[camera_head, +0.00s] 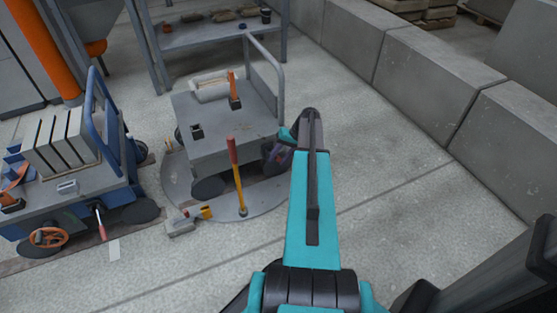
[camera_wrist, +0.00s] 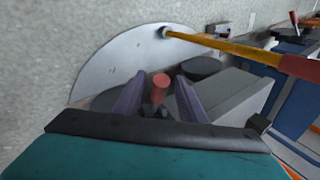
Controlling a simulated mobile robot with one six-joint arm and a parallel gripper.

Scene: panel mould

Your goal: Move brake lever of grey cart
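The grey cart (camera_head: 225,150) stands on a round metal plate in the middle of the head view; its grey body (camera_wrist: 235,95) is right of centre in the wrist view. My gripper (camera_head: 276,154) is low at the cart's near right corner, by a wheel. In the wrist view its two purple fingers (camera_wrist: 158,92) are apart. A short lever with a red end (camera_wrist: 160,80), apparently the brake lever, shows between them. I cannot tell whether a finger touches it. In the head view my arm and gripper hide this lever.
A yellow floor lever with a red grip (camera_head: 238,175) rises from the plate (camera_head: 262,198), left of my gripper. A blue cart (camera_head: 110,185) with slabs stands at left. Concrete blocks (camera_head: 430,80) line the right. The floor between is clear.

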